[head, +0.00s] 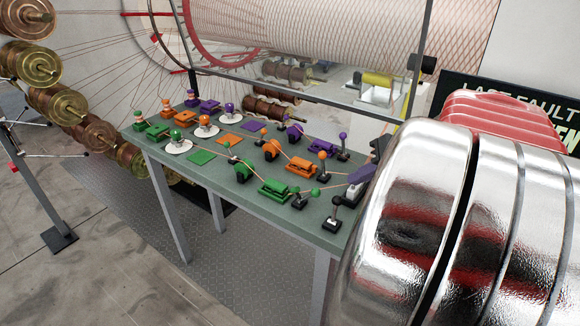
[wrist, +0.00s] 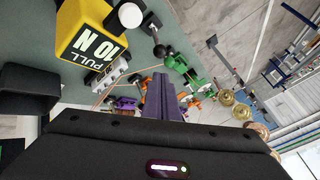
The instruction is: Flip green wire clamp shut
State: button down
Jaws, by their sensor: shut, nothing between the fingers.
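The green wire clamp (head: 274,188) appears to be the low green block on the near side of the bench, left of a small green-knobbed lever (head: 300,200). Whether its lid is up or down is too small to tell. Green parts (wrist: 183,70) also show beyond my fingertips in the wrist view, but I cannot tell which is the clamp. My gripper (wrist: 161,76) is shut and empty, its two purple-grey fingers together. In the head view its purple fingers (head: 361,176) show over the bench's right end, right of the clamp and apart from it.
The green-topped bench (head: 210,180) carries matching orange (head: 299,167) and purple parts behind the green row, with thin wires across. A black-knobbed lever (head: 336,203) stands at the right end. A yellow "PULL 10 N" block (wrist: 95,40) is close at left in the wrist view.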

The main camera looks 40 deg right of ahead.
send_near(308, 197)
jog(key=shift+w+d+f, duration=0.35)
jog(key=shift+d+f, duration=0.25)
jog(key=shift+f, duration=0.15)
jog(key=shift+w+d+f, duration=0.3)
jog(key=shift+d+f, duration=0.25)
jog(key=shift+f, duration=0.2)
